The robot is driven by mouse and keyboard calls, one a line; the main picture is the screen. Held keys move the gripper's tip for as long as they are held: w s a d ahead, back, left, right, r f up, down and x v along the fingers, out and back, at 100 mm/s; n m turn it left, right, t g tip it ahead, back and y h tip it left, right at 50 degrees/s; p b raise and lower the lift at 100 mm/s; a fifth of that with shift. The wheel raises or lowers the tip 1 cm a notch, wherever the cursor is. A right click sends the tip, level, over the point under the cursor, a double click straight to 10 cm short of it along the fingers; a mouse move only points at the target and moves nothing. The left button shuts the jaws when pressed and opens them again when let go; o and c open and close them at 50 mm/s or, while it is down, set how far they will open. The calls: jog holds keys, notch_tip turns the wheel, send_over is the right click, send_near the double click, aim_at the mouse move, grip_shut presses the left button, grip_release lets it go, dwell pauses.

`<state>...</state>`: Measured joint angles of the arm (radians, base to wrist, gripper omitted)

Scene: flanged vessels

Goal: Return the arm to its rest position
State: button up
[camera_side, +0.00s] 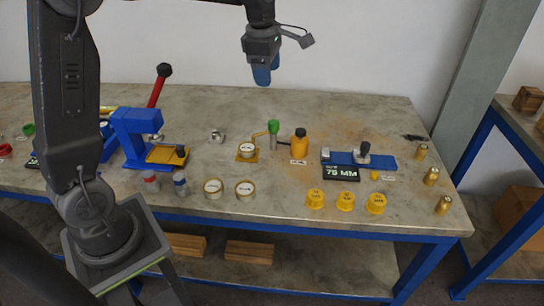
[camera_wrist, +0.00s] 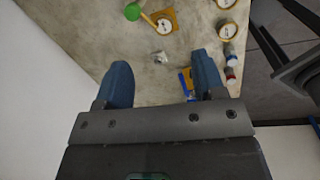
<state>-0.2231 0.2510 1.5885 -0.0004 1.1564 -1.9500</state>
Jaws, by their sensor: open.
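My gripper (camera_side: 265,72) has blue fingers and hangs well above the back part of the workbench (camera_side: 300,110) in the side view. In the wrist view my gripper (camera_wrist: 160,85) shows two blue fingers spread apart with nothing between them. A small silver fitting (camera_wrist: 160,57) shows on the bench far below, just beyond the gap between the fingers. The same silver fitting (camera_side: 217,136) stands near the middle of the bench in the side view. My gripper touches nothing.
A blue press (camera_side: 132,135) with a red lever (camera_side: 158,88) stands on the left. An orange bottle (camera_side: 299,144), a green-topped post (camera_side: 273,130), a blue measuring fixture (camera_side: 345,158), yellow caps (camera_side: 345,201) and brass cylinders (camera_side: 431,176) stand on the right. The air around my gripper is clear.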

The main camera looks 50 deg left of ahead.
jog(key=s+d+r+m+t, duration=0.1)
jog(key=s+d+r+m, duration=0.15)
jog(key=s+m, duration=0.35)
jog(key=s+d+r+m+t, duration=0.1)
jog(key=s+d+m, duration=0.3)
jog(key=s+m, duration=0.2)
jog(key=s+d+f+m+t, duration=0.1)
jog(key=s+f+m, duration=0.1)
jog(key=s+m, duration=0.4)
jog(key=s+d+f+m+t, duration=0.1)
jog(key=s+d+m, duration=0.1)
jog(key=s+m, duration=0.4)
jog(key=shift+s+d+f+m, duration=0.2)
jog(key=shift+d+f+m, duration=0.1)
jog(key=shift+f+m, duration=0.1)
